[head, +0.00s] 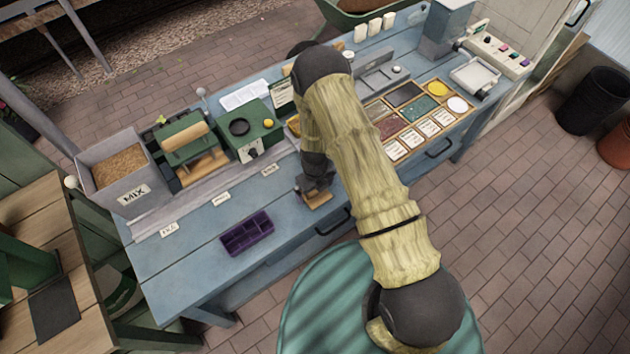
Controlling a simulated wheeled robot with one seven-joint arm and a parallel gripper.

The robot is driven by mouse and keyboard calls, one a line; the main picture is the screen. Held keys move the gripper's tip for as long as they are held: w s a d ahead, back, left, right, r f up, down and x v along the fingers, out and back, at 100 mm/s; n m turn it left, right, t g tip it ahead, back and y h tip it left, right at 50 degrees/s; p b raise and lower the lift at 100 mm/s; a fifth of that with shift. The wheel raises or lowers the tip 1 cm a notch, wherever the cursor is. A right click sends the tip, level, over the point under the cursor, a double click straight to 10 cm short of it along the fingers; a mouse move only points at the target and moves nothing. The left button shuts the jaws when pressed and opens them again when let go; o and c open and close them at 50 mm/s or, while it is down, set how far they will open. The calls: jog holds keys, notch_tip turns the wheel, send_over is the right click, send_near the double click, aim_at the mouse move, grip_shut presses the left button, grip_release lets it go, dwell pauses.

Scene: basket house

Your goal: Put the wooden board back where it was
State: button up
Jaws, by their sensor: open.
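A small wooden board (318,201) lies on the blue bench (290,222) near its front edge. My gripper (316,190) is directly over it, pointing down, and hides its back part. The jaws are open. I cannot tell whether the fingers touch the board or stand around it. Another light wooden piece (203,168) sits at the foot of a green press with a wooden roller (187,138) on the left half of the bench.
A purple divided tray (246,233) stands left of my gripper. A grey MIX bin (121,174) and a green box with a dial (250,132) stand on the left. Framed trays (420,108) fill the right. Bare bench lies around the purple tray.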

notch_tip(320, 180, up, 12)
jog(key=b, duration=0.3)
dwell(0.3)
jog(key=shift+r, duration=0.1)
dwell(0.5)
jog(key=s+d+r+n+t, duration=0.1)
jog(key=s+d+r+n, duration=0.3)
jog(key=r+n, duration=0.3)
jog(key=s+d+r+n, duration=0.4)
jog(key=r+n, duration=0.3)
jog(key=n, duration=0.5)
jog(key=s+d+r+n+t, duration=0.1)
jog(key=s+d+r+n, duration=0.3)
jog(key=r+n, duration=0.3)
jog(key=shift+s+d+r+n+t, duration=0.35)
jog(key=shift+d+n, duration=0.45)
jog(key=shift+n, duration=0.8)
jog(key=shift+w, duration=0.1)
